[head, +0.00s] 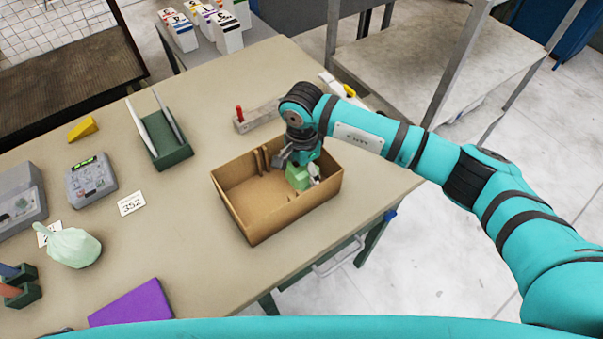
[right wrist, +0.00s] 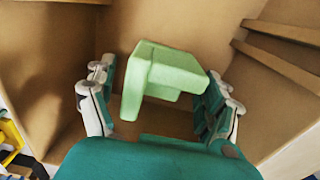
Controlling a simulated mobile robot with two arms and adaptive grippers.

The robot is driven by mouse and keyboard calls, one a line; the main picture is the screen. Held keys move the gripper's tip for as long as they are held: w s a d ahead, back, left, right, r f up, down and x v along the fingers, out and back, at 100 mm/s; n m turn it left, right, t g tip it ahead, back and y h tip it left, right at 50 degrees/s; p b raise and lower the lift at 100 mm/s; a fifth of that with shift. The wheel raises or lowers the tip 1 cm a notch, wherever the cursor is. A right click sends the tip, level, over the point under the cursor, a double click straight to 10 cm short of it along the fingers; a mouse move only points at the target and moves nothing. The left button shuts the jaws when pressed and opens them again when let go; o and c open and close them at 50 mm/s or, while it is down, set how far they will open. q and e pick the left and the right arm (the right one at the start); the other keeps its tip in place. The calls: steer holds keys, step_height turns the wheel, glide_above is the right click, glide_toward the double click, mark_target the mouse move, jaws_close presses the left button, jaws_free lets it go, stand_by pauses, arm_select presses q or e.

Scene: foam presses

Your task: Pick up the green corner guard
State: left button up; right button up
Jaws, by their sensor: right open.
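The green corner guard (right wrist: 165,72) is a light green, L-shaped foam block. In the right wrist view it lies between the two fingers of my right gripper (right wrist: 160,100), with a visible gap at the left finger. The right finger is close to it, and I cannot tell whether it touches. In the head view the guard (head: 298,177) is inside the cardboard box (head: 275,227), near its right side. My right gripper (head: 300,172) reaches down into the box over it, open. The gripper partly hides the guard in the head view. My left gripper is not in view.
The box has cardboard dividers (head: 262,160) at its back and stands near the table's (head: 190,235) right edge. A grey block with a red peg (head: 240,116) lies behind it. A green rack (head: 170,152), a keypad device (head: 90,182) and a purple pad (head: 132,303) are left.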

steer(key=c, duration=1)
steer(key=shift+c, duration=0.2)
steer(key=shift+r, duration=0.15)
